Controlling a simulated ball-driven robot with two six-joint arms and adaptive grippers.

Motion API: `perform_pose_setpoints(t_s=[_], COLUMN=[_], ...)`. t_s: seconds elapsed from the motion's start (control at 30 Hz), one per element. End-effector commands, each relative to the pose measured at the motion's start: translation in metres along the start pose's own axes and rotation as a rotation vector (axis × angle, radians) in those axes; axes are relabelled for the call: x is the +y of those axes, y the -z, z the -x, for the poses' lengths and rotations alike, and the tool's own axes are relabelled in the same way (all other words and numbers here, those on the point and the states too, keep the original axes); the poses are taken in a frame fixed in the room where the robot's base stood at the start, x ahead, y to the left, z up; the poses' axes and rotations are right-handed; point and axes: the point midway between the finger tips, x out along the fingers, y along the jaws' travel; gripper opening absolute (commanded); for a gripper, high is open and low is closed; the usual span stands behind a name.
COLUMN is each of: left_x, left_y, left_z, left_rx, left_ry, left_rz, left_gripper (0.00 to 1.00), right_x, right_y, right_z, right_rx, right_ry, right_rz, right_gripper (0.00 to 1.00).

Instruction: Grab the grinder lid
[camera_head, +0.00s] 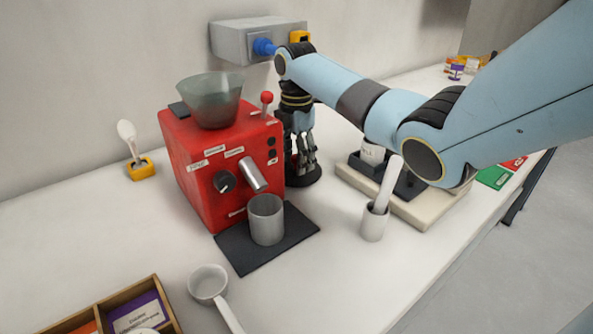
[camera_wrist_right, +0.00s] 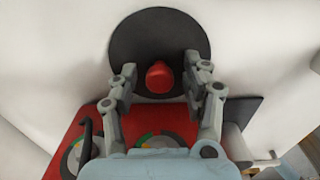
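The grinder lid, a black disc (camera_head: 312,177) with a red knob, lies on the white counter at the right side of the red grinder (camera_head: 208,165). In the right wrist view the lid's black disc (camera_wrist_right: 128,45) and its red knob (camera_wrist_right: 159,77) show clearly. My right gripper (camera_head: 303,165) points down over the lid, and it also shows in the right wrist view (camera_wrist_right: 159,72). Its fingers are open on both sides of the knob, with gaps left. The head view hides the knob behind the gripper. My left gripper is not in view.
A clear hopper (camera_head: 209,98) sits on the grinder. A metal cup (camera_head: 266,220) stands on the dark mat (camera_head: 240,257) before it. A scale-like tray (camera_head: 410,208) and a grey holder (camera_head: 374,223) are to the right. A grey wall box (camera_head: 240,42) hangs behind.

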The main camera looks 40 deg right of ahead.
Motion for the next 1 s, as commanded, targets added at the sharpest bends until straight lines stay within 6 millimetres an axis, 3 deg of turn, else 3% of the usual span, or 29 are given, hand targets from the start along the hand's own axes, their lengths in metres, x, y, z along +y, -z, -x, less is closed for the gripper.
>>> perform_pose_setpoints(t_s=[0.07, 0.33, 0.77, 0.87, 1.0], left_x=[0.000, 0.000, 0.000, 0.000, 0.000], left_y=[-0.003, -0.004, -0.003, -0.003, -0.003], left_z=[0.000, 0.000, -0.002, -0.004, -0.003], left_rx=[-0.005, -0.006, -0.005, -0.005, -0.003], left_ry=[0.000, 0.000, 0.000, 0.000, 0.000], left_rz=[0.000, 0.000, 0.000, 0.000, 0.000], left_gripper=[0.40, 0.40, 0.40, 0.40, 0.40], right_x=[0.000, 0.000, 0.001, 0.001, 0.001], right_y=[0.000, 0.000, -0.004, -0.009, -0.009], right_z=[0.000, 0.000, 0.003, 0.009, 0.030], right_rx=[0.000, 0.000, -0.001, -0.001, -0.001], right_ry=[0.000, 0.000, -0.002, -0.004, -0.004], right_rz=[0.000, 0.000, -0.001, -0.001, 0.001], right_gripper=[0.35, 0.00, 0.00, 0.00, 0.00])
